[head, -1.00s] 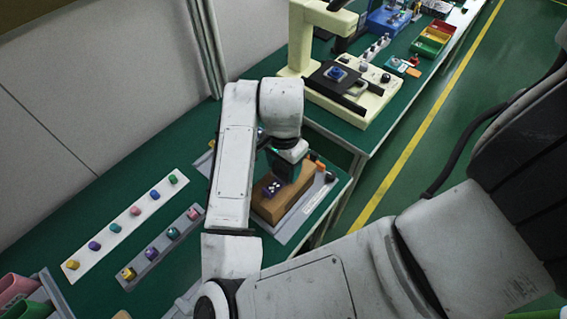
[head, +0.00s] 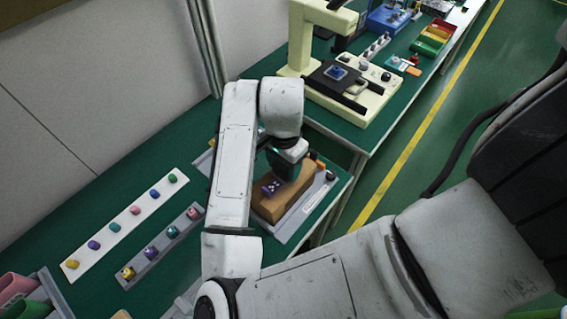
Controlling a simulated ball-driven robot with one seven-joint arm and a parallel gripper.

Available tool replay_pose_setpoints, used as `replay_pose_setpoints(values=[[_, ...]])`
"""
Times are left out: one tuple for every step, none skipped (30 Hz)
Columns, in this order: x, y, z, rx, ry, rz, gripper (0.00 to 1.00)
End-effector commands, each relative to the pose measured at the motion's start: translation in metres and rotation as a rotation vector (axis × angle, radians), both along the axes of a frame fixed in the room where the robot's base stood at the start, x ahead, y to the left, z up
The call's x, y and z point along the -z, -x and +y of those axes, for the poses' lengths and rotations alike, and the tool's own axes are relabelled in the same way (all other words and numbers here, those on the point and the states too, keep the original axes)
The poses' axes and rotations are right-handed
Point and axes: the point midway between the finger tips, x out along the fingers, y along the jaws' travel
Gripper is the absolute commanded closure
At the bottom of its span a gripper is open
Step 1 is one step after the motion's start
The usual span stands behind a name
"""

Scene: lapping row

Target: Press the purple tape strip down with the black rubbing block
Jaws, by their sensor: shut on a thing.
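The purple tape strip (head: 269,188), with pale spots, shows on top of a brown wooden block (head: 272,208) in the grey fixture. My gripper (head: 284,179) points down over the wooden block, just right of the visible purple part. It is shut on a dark thing, which I take for the black rubbing block. Its shape and its contact with the strip are hidden by the gripper and the shade under it. The far part of the strip may also be covered.
A white rail (head: 103,238) and a grey rail (head: 141,268) with several coloured knobs lie to the left on the green bench. A cream press machine (head: 350,105) stands on the bench behind. My arm covers the fixture's left side. A yellow-lined aisle runs at right.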

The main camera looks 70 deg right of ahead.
Motion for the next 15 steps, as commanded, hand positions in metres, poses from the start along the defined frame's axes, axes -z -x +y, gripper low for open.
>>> replay_pose_setpoints(values=[[0.0010, -0.0001, 0.0001, 0.000, 0.000, 0.000, 0.67], [0.0014, -0.0001, 0.0001, 0.000, 0.000, 0.000, 0.67], [0.0018, -0.0001, 0.0001, 0.000, 0.000, 0.000, 0.67], [0.0021, -0.0001, 0.0001, 0.000, 0.000, 0.000, 0.67], [0.0024, -0.0001, 0.0001, 0.000, 0.000, 0.000, 0.67], [0.0029, -0.0001, 0.0001, 0.000, 0.000, 0.000, 0.67], [0.0032, -0.0001, 0.0001, 0.000, 0.000, 0.000, 0.67], [0.0035, -0.0001, 0.0001, 0.000, 0.000, 0.000, 0.67], [0.0040, -0.0001, 0.0001, 0.000, 0.000, 0.000, 0.67], [0.0043, -0.0001, 0.0001, 0.000, 0.000, 0.000, 0.67], [0.0046, -0.0001, 0.0001, 0.000, 0.000, 0.000, 0.67], [0.0050, -0.0001, 0.0001, 0.000, 0.000, 0.000, 0.67], [0.0054, -0.0001, 0.0002, 0.000, 0.000, 0.000, 0.67], [0.0057, -0.0001, 0.0001, 0.000, 0.000, 0.000, 0.67], [0.0061, -0.0001, 0.0001, 0.000, 0.000, 0.000, 0.67]])
